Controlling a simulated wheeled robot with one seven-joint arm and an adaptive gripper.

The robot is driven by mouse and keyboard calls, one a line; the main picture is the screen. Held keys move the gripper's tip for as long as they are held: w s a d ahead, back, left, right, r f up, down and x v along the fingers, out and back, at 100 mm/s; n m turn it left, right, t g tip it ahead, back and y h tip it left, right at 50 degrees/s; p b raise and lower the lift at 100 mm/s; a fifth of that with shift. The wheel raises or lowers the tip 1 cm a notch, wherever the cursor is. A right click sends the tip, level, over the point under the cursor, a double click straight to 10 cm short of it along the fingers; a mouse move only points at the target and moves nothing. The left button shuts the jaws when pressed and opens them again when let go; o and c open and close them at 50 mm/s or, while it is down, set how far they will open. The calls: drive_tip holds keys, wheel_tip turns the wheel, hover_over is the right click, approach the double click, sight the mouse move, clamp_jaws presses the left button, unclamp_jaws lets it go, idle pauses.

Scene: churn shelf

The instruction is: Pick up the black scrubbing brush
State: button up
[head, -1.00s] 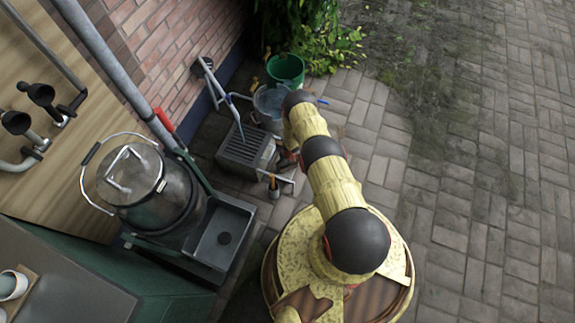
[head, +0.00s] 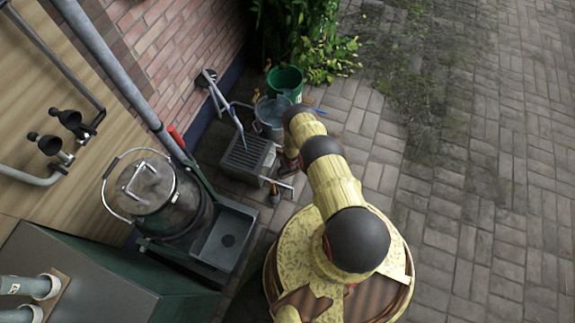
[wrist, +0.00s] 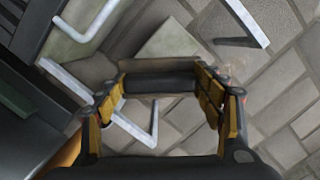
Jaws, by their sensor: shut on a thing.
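My gripper (wrist: 160,88) shows in the wrist view with its two yellow-and-black fingers apart on either side of a dark bar. The bar is the black scrubbing brush (wrist: 160,82), held crosswise between the fingertips. Only this dark, rounded length of it shows; I cannot make out its bristles. In the head view my yellow arm hides most of the gripper and the brush, near the grey grated crate.
The grated crate (head: 245,158), a clear bucket (head: 271,112) and a green bucket (head: 285,80) stand by the brick wall. A lidded metal churn (head: 160,200) stands beside a grey sink tray (head: 225,242). White metal legs (wrist: 140,125) lie close to my gripper. Open paving (head: 470,200) is at right.

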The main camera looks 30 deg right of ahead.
sight(289, 176)
drive_tip(key=r+p, duration=0.1)
drive_tip(key=p, duration=0.1)
drive_tip(key=s+r+p, duration=0.1)
drive_tip(key=p, duration=0.1)
drive_tip(key=s+a+r+p, duration=0.1)
drive_tip(key=r, duration=0.1)
drive_tip(key=shift+s+p, duration=0.2)
drive_tip(key=shift+p, duration=0.2)
drive_tip(key=s+a+r+p, duration=0.3)
drive_tip(key=s+p, duration=0.4)
drive_tip(key=s, duration=0.1)
drive_tip(key=shift+a+r, duration=0.15)
drive_tip(key=shift+a, duration=0.05)
drive_tip(key=shift+s, duration=0.15)
drive_tip(key=o, duration=0.7)
drive_tip(key=c, duration=0.4)
